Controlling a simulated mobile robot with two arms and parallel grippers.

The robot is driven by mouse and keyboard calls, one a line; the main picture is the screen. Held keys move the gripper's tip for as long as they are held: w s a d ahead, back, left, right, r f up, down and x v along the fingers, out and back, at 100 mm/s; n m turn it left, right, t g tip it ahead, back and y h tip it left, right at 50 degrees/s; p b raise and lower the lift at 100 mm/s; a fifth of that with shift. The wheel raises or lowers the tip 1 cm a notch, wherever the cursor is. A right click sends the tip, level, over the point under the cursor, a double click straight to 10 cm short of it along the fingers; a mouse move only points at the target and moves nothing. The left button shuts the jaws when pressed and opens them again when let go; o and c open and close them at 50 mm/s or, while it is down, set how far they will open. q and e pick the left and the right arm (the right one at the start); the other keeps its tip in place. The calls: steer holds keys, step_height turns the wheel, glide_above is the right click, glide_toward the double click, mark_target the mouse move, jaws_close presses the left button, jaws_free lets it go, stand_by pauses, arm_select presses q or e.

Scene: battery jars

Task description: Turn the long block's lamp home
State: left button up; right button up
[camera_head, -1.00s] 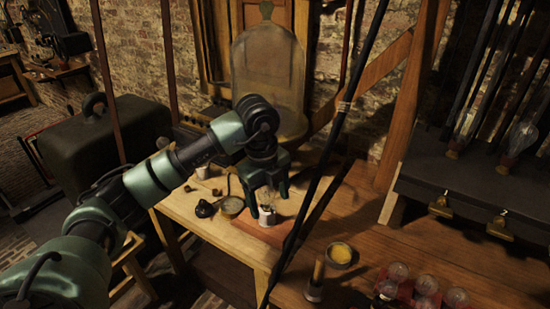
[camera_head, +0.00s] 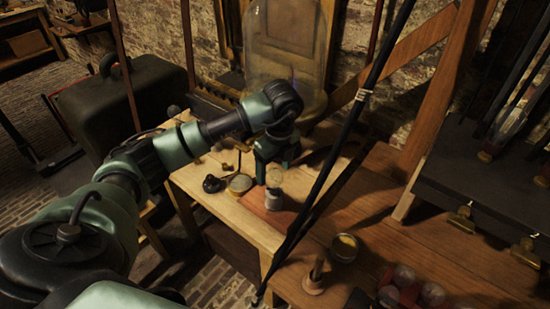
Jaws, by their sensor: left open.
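A clear glass lamp bulb (camera_head: 275,176) stands upright in a pale socket (camera_head: 274,199) on a reddish base (camera_head: 258,215) near the left end of the workbench. I cannot tell whether this base is the long block. My left gripper (camera_head: 273,165) points down at the lamp from above and behind, its green fingers open around or just behind the bulb's top. I see no clear grip on the glass. The lamp's seating in the socket is too small to judge. My right gripper does not show.
A tall glass jar (camera_head: 283,45) stands behind the gripper. A dark slanting pole (camera_head: 335,150) crosses in front of the bench. A magnifier-like disc (camera_head: 240,183) lies left of the lamp.

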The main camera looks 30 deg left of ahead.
arm_select(q)
steer(key=shift+s+f, duration=0.15)
steer(key=shift+c, duration=0.2)
jaws_close()
steer(key=shift+f+m+b, duration=0.1)
steer(key=shift+m+b, duration=0.35)
steer(key=shift+m, duration=0.25)
steer(key=shift+m+b, duration=0.45)
steer(key=shift+m, duration=0.55)
steer(key=shift+m+t+b, duration=0.3)
steer(key=shift+m+b, duration=0.1)
steer(key=shift+m, duration=1.1)
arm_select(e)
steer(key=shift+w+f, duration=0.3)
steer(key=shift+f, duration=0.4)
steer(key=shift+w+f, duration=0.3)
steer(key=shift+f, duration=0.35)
